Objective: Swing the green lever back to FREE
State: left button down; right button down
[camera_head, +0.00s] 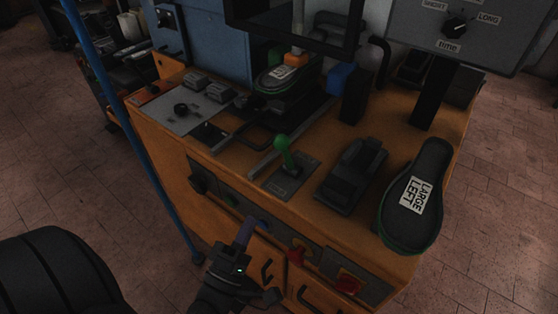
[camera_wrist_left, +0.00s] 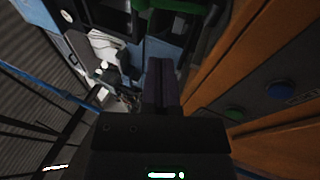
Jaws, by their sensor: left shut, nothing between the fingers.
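The green lever (camera_head: 284,155) stands on a dark plate (camera_head: 291,178) on the orange bench top in the head view. Its knob leans up and to the left; the lettering on the plate is too small to read. My left gripper (camera_head: 245,232) is shut and empty. It is in front of the bench's front panel, below and to the left of the lever, and apart from it. In the left wrist view its fingers (camera_wrist_left: 160,85) are together, with the orange bench front to their right. My right gripper is not in view.
A sole labelled LARGE LEFT (camera_head: 416,195) lies at the bench's right, beside a black block (camera_head: 352,174). The front panel carries a red knob (camera_head: 348,284) and several other controls. A blue pole (camera_head: 134,130) stands left of the bench. A black frame (camera_head: 293,45) overhangs the back.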

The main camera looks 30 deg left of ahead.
aim_at(283, 153)
pick_arm(q)
jog(key=x, duration=1.4)
